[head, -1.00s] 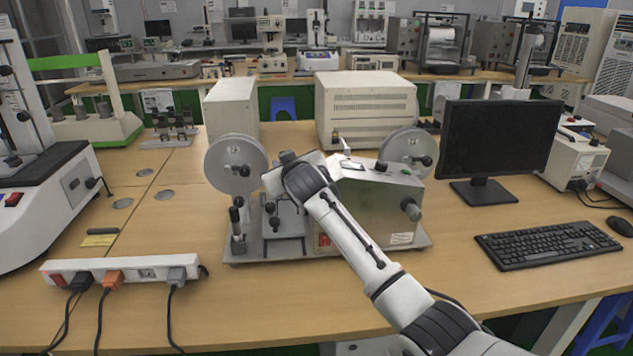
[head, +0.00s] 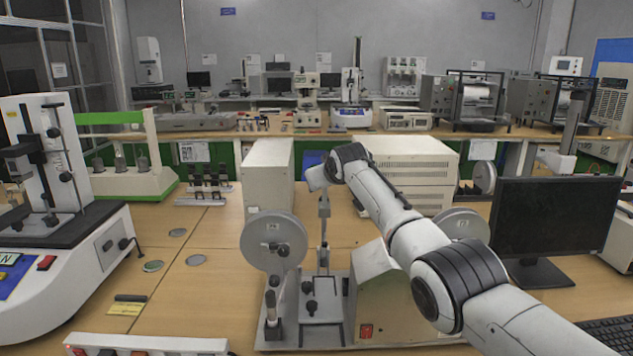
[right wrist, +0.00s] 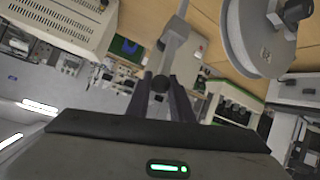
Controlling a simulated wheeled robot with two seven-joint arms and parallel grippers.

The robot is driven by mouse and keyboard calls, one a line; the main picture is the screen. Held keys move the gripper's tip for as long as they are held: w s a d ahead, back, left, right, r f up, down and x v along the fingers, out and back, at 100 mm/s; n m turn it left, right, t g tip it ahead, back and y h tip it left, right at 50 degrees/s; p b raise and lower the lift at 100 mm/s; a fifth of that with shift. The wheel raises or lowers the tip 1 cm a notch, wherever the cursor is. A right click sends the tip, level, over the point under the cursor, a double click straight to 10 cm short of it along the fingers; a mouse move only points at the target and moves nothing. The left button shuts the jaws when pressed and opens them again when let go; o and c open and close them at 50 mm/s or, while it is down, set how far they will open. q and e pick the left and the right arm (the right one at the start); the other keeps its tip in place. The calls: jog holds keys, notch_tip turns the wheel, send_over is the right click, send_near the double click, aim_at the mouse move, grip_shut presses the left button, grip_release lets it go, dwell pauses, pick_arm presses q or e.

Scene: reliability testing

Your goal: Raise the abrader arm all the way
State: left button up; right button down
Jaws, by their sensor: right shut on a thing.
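The abrader (head: 385,305) stands on the bench, with a round grey wheel on its left and another on its right. Its slim grey abrader arm (head: 324,232) stands near upright between the wheels, its top meeting the end of my right arm. In the right wrist view, the fingers of my right gripper (right wrist: 161,84) are shut on the abrader arm (right wrist: 179,42), around a dark round knob. In the head view my own wrist largely hides the fingers. My left gripper is in neither current view.
A monitor (head: 553,228) stands to the right of the abrader, with a keyboard (head: 612,334) in front. Beige boxes (head: 268,175) stand behind. A white tester (head: 80,265) is at left and a power strip (head: 150,345) in front. Bench between tester and abrader is mostly clear.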

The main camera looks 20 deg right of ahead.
jog(key=shift+w+d, duration=0.1)
jog(key=shift+w, duration=0.05)
dwell(0.4)
jog(key=c, duration=1.8)
grip_release()
jog(key=shift+w+d, duration=0.1)
jog(key=shift+o, duration=1.2)
jog(key=shift+w+f, duration=0.1)
